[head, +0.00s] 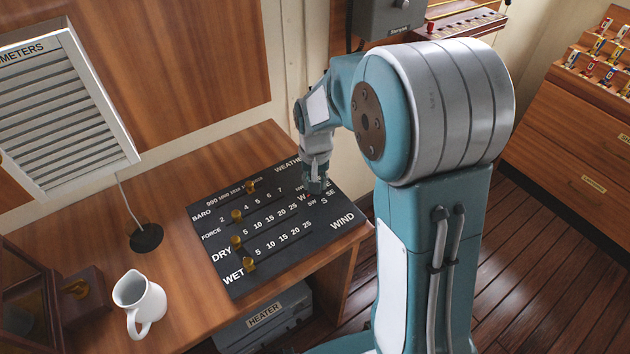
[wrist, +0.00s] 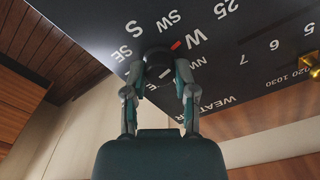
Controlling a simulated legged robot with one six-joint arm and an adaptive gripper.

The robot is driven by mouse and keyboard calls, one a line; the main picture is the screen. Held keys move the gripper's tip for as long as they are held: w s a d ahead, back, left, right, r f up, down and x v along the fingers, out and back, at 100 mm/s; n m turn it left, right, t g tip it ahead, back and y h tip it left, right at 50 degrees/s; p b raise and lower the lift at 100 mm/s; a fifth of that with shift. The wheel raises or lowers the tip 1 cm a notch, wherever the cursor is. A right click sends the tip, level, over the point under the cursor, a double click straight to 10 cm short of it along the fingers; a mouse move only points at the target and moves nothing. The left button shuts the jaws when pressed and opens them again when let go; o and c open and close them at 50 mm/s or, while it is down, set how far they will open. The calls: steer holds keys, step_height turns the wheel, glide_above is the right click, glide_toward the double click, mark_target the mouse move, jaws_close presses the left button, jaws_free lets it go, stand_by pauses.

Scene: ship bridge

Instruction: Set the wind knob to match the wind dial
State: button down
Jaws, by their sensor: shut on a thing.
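The wind knob (wrist: 158,55) is a dark round knob on the black panel (head: 275,228), ringed by compass letters above the word WIND. In the wrist view its red mark points toward the W. My gripper (wrist: 160,68) is shut on the knob, one finger on each side. In the head view my gripper (head: 316,184) comes down on the right part of the panel and hides most of the knob. I see no wind dial face in either view. A white louvred shutter (head: 65,100) marked "METERS" is on the wall at left; what is behind it is hidden.
Brass sliders (head: 237,216) stand on the panel left of my gripper. A white jug (head: 138,300) and a dark wooden box (head: 85,290) are on the desk (head: 185,225) at left. A grey heater (head: 265,320) sits below. Drawers with small flags (head: 590,110) stand at right.

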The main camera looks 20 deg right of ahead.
steer(key=shift+f+m, duration=0.1)
steer(key=shift+m, duration=1)
steer(key=shift+c, duration=2)
jaws_free()
steer(key=shift+a, duration=0.1)
step_height(320, 180, up, 12)
